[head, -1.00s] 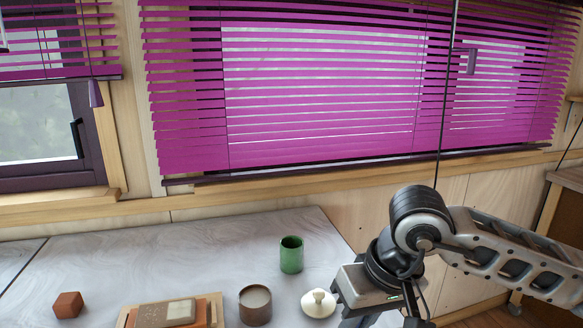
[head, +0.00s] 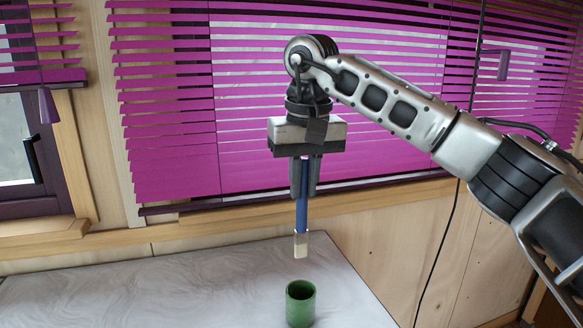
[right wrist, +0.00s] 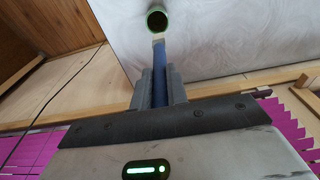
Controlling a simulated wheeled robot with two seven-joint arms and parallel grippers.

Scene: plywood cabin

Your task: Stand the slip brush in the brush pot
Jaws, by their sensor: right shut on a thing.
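The slip brush (head: 301,212) has a blue handle and a pale bristle end that points down. My right gripper (head: 304,190) is shut on its handle and holds it upright in the air. The green brush pot (head: 301,305) stands upright on the table, open at the top, with the brush tip above it and apart from it. In the right wrist view the brush (right wrist: 159,62) runs from between the fingers (right wrist: 159,88) toward the pot (right wrist: 157,20), whose dark opening shows. My left gripper is not in view.
The pale marbled table (head: 190,295) is bare around the pot in the head view. Its right edge lies near the pot. Behind it are a wooden wall (head: 375,250) and a window with purple blinds (head: 165,120).

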